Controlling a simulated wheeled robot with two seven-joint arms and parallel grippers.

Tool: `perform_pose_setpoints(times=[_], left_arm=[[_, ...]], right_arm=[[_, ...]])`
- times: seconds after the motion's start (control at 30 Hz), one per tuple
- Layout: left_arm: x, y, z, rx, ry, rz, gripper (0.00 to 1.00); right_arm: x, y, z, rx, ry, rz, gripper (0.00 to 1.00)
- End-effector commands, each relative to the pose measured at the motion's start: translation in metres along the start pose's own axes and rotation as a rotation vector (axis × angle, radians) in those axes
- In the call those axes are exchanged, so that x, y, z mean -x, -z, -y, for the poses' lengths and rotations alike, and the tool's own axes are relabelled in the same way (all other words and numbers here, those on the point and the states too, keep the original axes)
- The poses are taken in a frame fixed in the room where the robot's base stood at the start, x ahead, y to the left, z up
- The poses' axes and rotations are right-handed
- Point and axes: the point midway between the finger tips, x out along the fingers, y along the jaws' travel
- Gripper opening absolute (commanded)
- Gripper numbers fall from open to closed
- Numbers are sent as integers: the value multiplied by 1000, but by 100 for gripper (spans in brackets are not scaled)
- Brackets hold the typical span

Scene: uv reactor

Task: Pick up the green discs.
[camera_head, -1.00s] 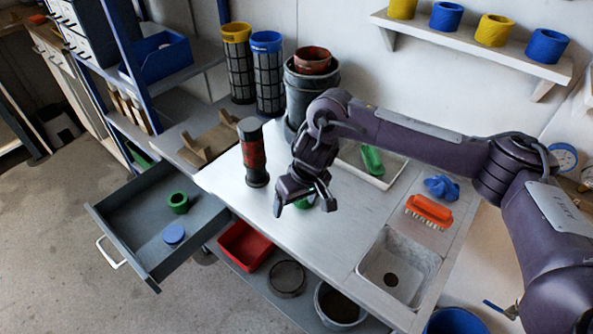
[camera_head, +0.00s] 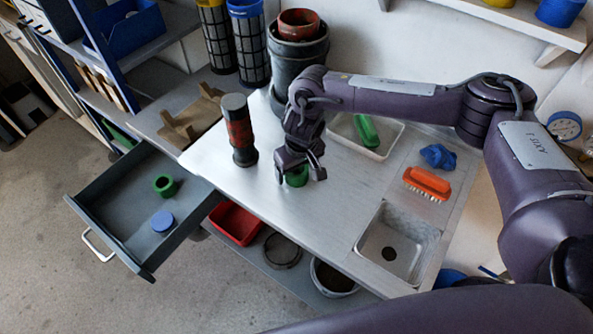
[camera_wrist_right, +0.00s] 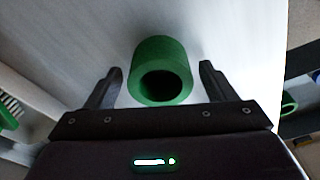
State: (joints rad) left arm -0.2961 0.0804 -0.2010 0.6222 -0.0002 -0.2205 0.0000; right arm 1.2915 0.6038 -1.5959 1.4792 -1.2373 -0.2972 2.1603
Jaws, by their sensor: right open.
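A short green cylinder with a dark round hollow (camera_head: 297,179) sits on the white workbench, under my right gripper. In the right wrist view this green piece (camera_wrist_right: 160,50) lies between the two spread fingers, with gaps on both sides. My right gripper (camera_head: 300,177) is open and empty; its fingers (camera_wrist_right: 160,70) frame the green piece without visibly touching it. A second green ring (camera_head: 165,181) lies in the open grey drawer at left, and its edge also shows at the right of the wrist view (camera_wrist_right: 288,104). My left gripper is not in view.
A blue disc (camera_head: 162,221) lies in the drawer (camera_head: 125,200). A dark red-and-black cylinder (camera_head: 239,130) stands left of my gripper. Behind is a tray (camera_head: 392,140) with a green item. An orange brush (camera_head: 427,183) and a sink (camera_head: 400,215) are at right.

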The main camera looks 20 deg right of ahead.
Motion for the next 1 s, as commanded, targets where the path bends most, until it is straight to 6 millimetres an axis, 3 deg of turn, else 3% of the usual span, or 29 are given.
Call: perform_pose_setpoints(times=[0.17, 0.53, 0.83, 1.0], left_arm=[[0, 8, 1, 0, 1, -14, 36], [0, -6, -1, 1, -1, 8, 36], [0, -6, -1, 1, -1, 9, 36], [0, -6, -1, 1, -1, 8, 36]], right_arm=[[0, 0, 0, 0, 1, 0, 77], [0, 0, 0, 0, 1, 0, 29], [3, 1, 0, 0, 1, -1, 29], [16, 3, 1, 0, 3, -2, 29]])
